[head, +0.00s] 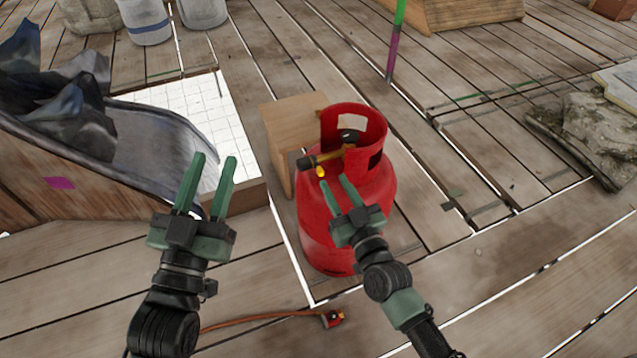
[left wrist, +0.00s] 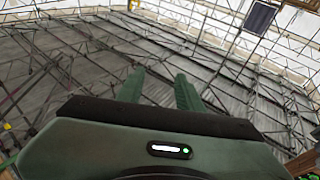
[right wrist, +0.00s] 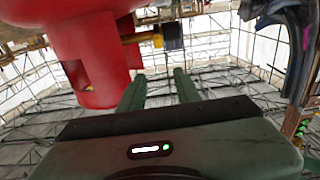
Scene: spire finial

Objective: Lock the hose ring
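A red gas cylinder (head: 345,215) stands upright on the plank floor, with an open collar around its top. A brass valve with a black end piece (head: 306,163) and a small yellow part (head: 321,172) points left out of the collar; it also shows in the right wrist view (right wrist: 173,37). An orange hose (head: 262,318) lies on the floor, ending in a red and dark fitting (head: 332,318). I cannot make out a separate ring. My right gripper (head: 333,182) is open and empty, in front of the cylinder near the valve. My left gripper (head: 216,157) is open and empty, left of the cylinder.
A wooden box (head: 292,120) stands behind the cylinder. A green and purple pole (head: 394,45) stands behind. Floor to the right is largely clear.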

